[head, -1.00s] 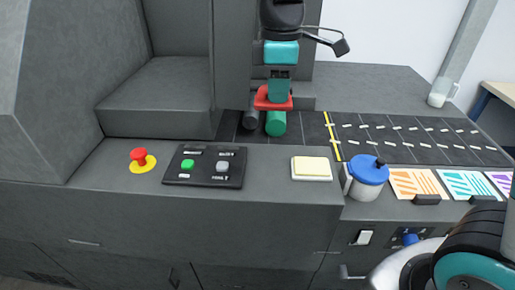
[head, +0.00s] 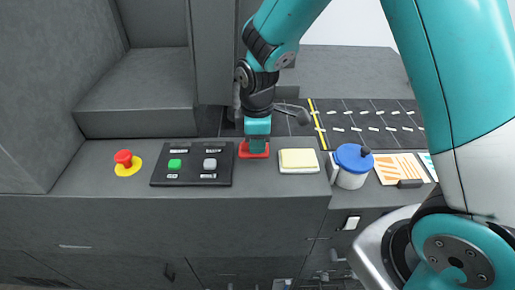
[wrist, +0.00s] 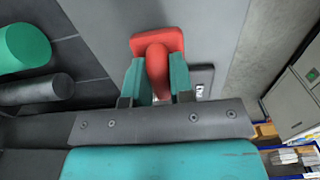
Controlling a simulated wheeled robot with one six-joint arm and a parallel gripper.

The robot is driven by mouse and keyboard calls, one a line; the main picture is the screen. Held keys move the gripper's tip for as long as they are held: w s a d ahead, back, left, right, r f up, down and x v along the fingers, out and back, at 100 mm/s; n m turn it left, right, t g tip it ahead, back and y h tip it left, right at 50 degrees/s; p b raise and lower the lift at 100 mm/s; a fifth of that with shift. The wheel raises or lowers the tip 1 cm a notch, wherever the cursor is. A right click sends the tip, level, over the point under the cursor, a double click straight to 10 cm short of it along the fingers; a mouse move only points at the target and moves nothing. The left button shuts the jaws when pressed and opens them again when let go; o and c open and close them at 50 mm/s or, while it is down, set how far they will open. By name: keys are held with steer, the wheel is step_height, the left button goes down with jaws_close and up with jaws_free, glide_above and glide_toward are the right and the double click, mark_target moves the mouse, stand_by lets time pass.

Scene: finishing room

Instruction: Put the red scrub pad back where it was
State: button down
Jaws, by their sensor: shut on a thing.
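The red scrub pad (head: 253,151) is in my gripper (head: 257,143), at the counter between the black button panel and the pale yellow sponge. In the wrist view the pad (wrist: 145,42) shows a rounded red handle, and the teal fingers of my gripper (wrist: 159,85) are shut on that handle from both sides. The pad is low, at or just above the grey counter top (head: 290,185); I cannot tell whether it touches.
The button panel (head: 192,163) is close on the left, the sponge (head: 299,161) close on the right. A blue-lidded pot (head: 352,165) stands further right, a red emergency button (head: 124,160) far left. A green roller (wrist: 22,48) and grey roller (wrist: 36,90) lie nearby.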

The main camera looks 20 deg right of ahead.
steer(key=shift+f+p, duration=0.35)
steer(key=shift+f, duration=1.5)
steer(key=shift+f, duration=0.1)
steer(key=c, duration=1)
jaws_free()
steer(key=r+b, duration=0.1)
steer(key=r, duration=0.3)
steer(key=r+b, duration=0.1)
steer(key=r, duration=0.3)
steer(key=r+b, duration=0.1)
steer(key=r, duration=0.3)
steer(key=shift+s+a+r, duration=0.1)
steer(key=shift+s+r, duration=0.1)
steer(key=shift+s, duration=0.05)
steer(key=s+a+r+m+y, duration=0.2)
steer(key=s+r+m, duration=0.1)
steer(key=s, duration=0.7)
steer(key=s+a+r+m+y, duration=0.2)
steer(key=s+r+m, duration=0.1)
steer(key=s, duration=0.7)
steer(key=shift+s+a+r+m, duration=0.15)
steer(key=shift+s+a+m, duration=0.1)
steer(key=shift+a+m, duration=0.1)
